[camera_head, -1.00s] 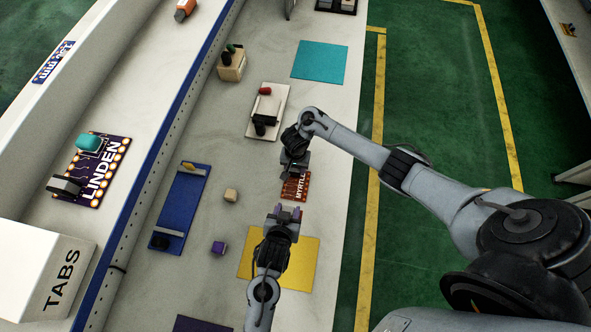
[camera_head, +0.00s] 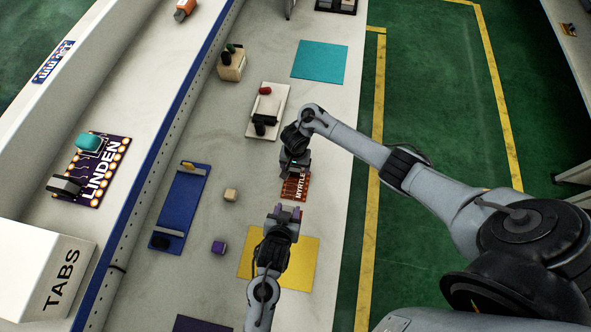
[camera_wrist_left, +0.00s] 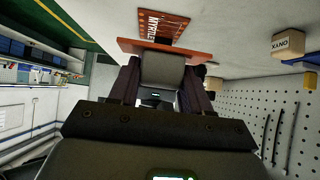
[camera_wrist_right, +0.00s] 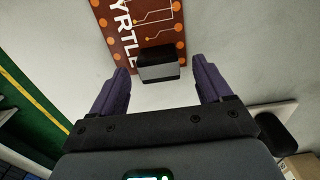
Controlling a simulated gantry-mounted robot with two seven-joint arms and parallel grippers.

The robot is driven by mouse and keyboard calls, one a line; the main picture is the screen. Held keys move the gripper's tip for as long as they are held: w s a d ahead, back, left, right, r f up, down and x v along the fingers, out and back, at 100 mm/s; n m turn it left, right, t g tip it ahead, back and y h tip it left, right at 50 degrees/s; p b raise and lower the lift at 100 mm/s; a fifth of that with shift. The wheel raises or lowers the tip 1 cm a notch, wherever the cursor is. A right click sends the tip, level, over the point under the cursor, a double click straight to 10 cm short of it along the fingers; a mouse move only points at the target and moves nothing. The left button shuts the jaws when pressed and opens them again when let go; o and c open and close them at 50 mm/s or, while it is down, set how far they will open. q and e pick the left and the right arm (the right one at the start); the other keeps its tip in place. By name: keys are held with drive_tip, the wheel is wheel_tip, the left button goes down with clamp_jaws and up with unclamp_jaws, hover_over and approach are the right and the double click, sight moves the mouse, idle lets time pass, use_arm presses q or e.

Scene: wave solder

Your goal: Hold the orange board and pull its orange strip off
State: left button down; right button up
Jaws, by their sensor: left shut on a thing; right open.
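The orange board (camera_head: 296,190), marked MYRTLE, lies flat on the light bench between my grippers. It also shows in the left wrist view (camera_wrist_left: 163,25) and the right wrist view (camera_wrist_right: 148,22). An orange strip (camera_wrist_left: 190,55) runs across the board's near end; whether it touches the board I cannot tell. My left gripper (camera_head: 287,211) is shut on a grey block (camera_wrist_left: 162,70) at this strip. My right gripper (camera_wrist_right: 162,92) is open and empty, its fingers just short of a black-and-grey block (camera_wrist_right: 158,66) at the board's other end.
A yellow mat (camera_head: 303,262) lies under my left arm, and a teal mat (camera_head: 320,62) lies farther back. A purple cube (camera_head: 218,247), a tan cube (camera_head: 231,195) and a blue tray (camera_head: 180,210) lie to the left. The bench's right edge is close to the board.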

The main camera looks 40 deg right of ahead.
drive_tip(key=r, duration=0.2)
drive_tip(key=shift+w+r, duration=0.25)
drive_tip(key=shift+r, duration=0.15)
drive_tip(key=shift+s+d+r, duration=0.1)
drive_tip(key=shift+d+r, duration=0.05)
drive_tip(key=shift+r, duration=1.3)
drive_tip(key=shift+s+r, duration=0.1)
drive_tip(key=shift+r, duration=0.2)
